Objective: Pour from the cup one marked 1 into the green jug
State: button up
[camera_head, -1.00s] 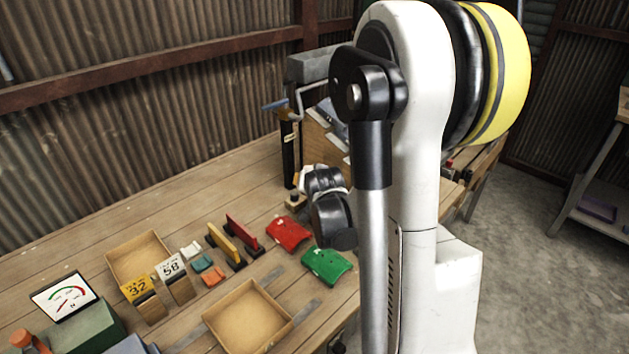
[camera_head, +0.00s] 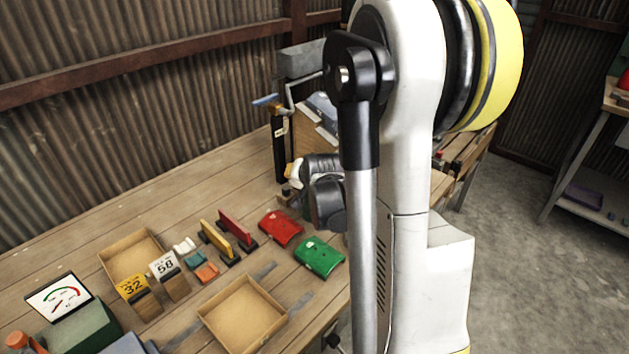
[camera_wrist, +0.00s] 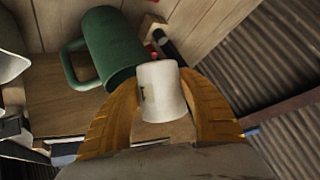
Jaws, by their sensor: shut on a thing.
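My gripper (camera_wrist: 160,80) shows in the wrist view with its two orange fingers shut on a small white cup (camera_wrist: 164,98). A dark mark shows at the cup's left edge, too small and turned away to read. The green jug (camera_wrist: 112,44), with its handle at the left, is just beyond the cup in this view. The cup overlaps the jug's lower right part in the picture; I cannot tell whether they touch. In the head view my arm hides most of the gripper, and I cannot make out the cup or the jug clearly.
The wooden bench holds a red piece (camera_head: 281,228), a green piece (camera_head: 319,257), two shallow trays (camera_head: 243,313) and number stands marked 32 (camera_head: 131,288) and 58 (camera_head: 164,265). A crank device (camera_head: 297,62) stands at the back. In the wrist view, a white object (camera_wrist: 10,48) is at the left edge.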

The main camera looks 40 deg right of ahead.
jog(key=shift+r+y, duration=0.1)
jog(key=shift+y, duration=0.2)
jog(key=shift+a+m+y+p, duration=0.1)
jog(key=shift+m+y+p, duration=0.3)
dwell(0.5)
jog(key=shift+y, duration=0.3)
jog(key=shift+a+m, duration=0.1)
jog(key=shift+m, duration=0.2)
jog(key=shift+m+y, duration=0.4)
jog(key=shift+y, duration=0.7)
jog(key=shift+m+y, duration=0.3)
jog(key=shift+y, duration=0.2)
